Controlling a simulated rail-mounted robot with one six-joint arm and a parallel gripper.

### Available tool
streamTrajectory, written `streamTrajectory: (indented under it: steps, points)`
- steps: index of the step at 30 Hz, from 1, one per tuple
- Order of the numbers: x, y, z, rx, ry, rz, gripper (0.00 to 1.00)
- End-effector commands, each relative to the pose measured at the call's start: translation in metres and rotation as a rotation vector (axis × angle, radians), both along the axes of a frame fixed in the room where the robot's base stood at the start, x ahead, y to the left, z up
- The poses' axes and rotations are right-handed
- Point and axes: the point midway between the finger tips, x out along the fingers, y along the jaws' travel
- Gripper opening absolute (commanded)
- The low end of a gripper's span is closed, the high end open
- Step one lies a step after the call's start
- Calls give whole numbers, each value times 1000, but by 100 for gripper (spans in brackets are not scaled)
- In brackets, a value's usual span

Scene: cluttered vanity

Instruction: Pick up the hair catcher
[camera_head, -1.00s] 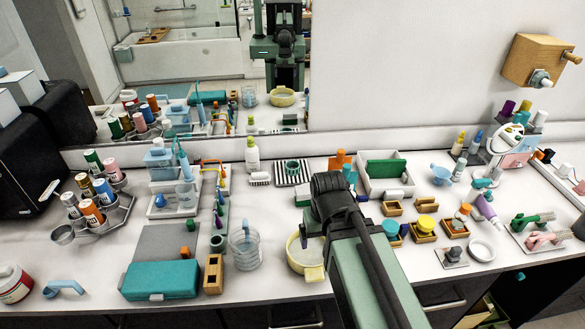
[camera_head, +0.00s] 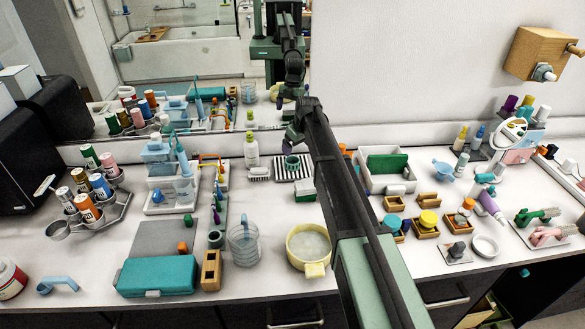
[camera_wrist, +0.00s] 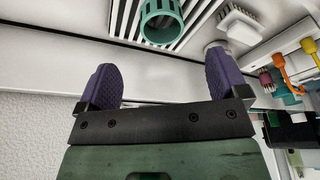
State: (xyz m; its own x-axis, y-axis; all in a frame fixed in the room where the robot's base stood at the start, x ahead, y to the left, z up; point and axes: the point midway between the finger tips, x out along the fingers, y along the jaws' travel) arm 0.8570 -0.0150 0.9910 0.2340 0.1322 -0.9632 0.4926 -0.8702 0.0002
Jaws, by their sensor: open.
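A teal slotted cup (camera_head: 291,165), which looks like the hair catcher, stands on a black-and-white striped mat (camera_head: 308,172) near the mirror. In the wrist view the teal cup (camera_wrist: 161,20) shows at the top, its upper edge cut off by the frame, on the striped mat (camera_wrist: 122,18). My gripper (camera_head: 288,146) is just above and behind the cup in the head view, with one purple finger visible. In the wrist view my gripper (camera_wrist: 163,75) has its two purple fingers wide apart with nothing between them. The cup lies beyond the fingertips, untouched.
A white brush (camera_head: 259,173) and a white bottle (camera_head: 251,149) stand left of the mat. A white tray (camera_head: 372,184) with a green block is to the right, beyond my arm. A yellow bowl (camera_head: 291,248) sits in front. The mirror wall is close behind.

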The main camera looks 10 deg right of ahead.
Motion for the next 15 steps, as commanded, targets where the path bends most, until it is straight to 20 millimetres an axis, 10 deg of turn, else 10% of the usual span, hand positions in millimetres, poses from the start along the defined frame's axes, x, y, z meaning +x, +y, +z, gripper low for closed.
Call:
streamTrajectory:
  steps: [3, 15]
  points:
    - [6, 3, -35, 0, 1, 0, 92]
    - [16, 12, -74, 0, 1, -2, 92]
